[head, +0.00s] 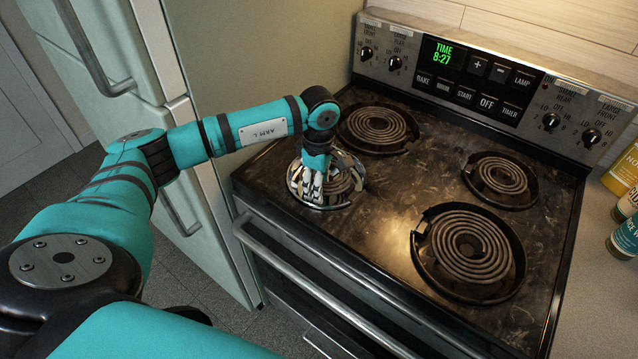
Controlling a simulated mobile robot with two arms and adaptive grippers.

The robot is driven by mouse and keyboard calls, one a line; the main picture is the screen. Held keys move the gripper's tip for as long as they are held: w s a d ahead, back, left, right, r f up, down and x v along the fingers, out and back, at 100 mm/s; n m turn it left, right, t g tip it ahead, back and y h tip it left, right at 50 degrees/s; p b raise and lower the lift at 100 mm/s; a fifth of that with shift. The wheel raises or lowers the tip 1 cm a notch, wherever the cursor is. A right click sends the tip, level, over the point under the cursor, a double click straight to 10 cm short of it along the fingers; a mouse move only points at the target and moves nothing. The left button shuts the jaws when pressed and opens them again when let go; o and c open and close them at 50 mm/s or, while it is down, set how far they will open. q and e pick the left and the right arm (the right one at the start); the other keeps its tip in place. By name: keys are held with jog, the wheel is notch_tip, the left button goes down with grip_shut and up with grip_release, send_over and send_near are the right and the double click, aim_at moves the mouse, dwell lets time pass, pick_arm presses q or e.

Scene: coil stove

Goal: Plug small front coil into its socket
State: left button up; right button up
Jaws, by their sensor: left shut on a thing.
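The small front coil (346,182) is at the stove's front left, over a shiny chrome drip bowl (337,206). My left gripper (312,192) reaches down over the left part of the bowl and is shut on the coil's left side. The gripper covers part of the coil and bowl. The socket is hidden, and I cannot tell whether the coil's prongs are in it. My right gripper is not in view.
The large front coil (468,246), back left coil (377,127) and back right coil (502,176) sit in dark bowls. The control panel (475,75) rises behind. A fridge (222,110) stands left; bottles (627,205) stand right. The cooktop's middle is clear.

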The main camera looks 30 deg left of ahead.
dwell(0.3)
pick_arm(q)
jog(key=o, duration=1.5)
jog(key=shift+c, duration=0.2)
jog(key=shift+f, duration=0.1)
jog(key=shift+r+p, duration=2.1)
jog(key=shift+r, duration=2.05)
jog(key=shift+f, duration=0.1)
